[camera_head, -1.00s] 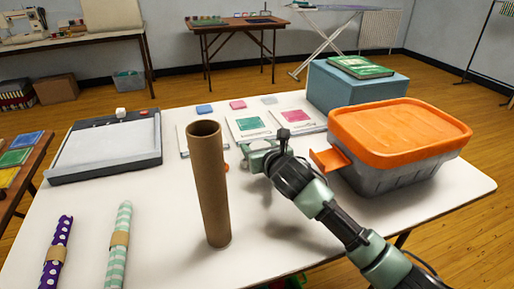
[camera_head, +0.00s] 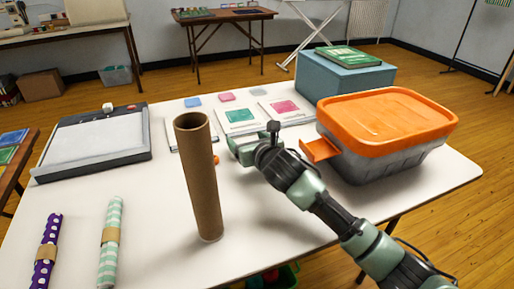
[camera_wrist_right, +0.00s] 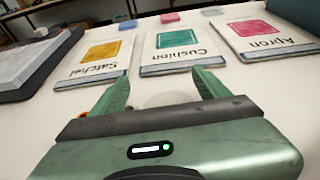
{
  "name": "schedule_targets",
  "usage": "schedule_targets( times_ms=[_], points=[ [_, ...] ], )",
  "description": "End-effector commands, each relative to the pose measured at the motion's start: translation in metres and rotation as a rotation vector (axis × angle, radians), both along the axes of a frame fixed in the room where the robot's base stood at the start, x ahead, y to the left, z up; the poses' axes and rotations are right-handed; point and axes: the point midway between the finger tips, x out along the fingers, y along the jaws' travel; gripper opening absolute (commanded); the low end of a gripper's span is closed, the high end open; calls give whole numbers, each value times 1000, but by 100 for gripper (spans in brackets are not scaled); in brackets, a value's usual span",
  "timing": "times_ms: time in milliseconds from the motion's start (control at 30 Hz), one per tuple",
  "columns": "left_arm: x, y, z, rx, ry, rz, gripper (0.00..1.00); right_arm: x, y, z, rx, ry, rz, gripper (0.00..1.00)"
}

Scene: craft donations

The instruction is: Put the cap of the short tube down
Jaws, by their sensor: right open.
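My right gripper (camera_head: 240,150) is low over the white table, just right of and behind a tall brown cardboard tube (camera_head: 199,185) that stands upright. In the right wrist view its two green fingers (camera_wrist_right: 165,88) are apart. A pale, whitish round disc (camera_wrist_right: 168,98), which looks like the cap, lies between them on or close to the tabletop; the gripper body hides its near part. I cannot make out the disc in the head view. A short tube cannot be clearly told apart. My left gripper is not in view.
An orange-lidded grey bin (camera_head: 385,130) stands right of the gripper. Cards (camera_head: 240,121) lie behind it; a paper trimmer (camera_head: 95,145) is at the left. A small orange thing (camera_head: 216,160) is partly hidden by the tube. Wrapped rolls (camera_head: 110,245) lie at the front left.

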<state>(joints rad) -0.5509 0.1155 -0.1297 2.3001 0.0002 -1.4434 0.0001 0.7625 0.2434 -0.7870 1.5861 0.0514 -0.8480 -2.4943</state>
Motion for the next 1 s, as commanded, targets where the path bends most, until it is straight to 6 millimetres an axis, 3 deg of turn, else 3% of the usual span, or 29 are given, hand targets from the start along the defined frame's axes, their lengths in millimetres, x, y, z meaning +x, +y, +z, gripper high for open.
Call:
schedule_targets(
  times_ms=[300, 500, 700, 1000],
  points=[
    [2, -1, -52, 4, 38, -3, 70, -59, -22, 23, -3, -3, 0, 76],
    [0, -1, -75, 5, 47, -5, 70, -88, -31, 31, -2, -2, 0, 76],
    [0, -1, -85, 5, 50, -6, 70, -99, -35, 33, -1, 0, -2, 76],
    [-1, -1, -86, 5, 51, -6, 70, -100, -35, 34, 0, -1, -2, 76]
  ],
)
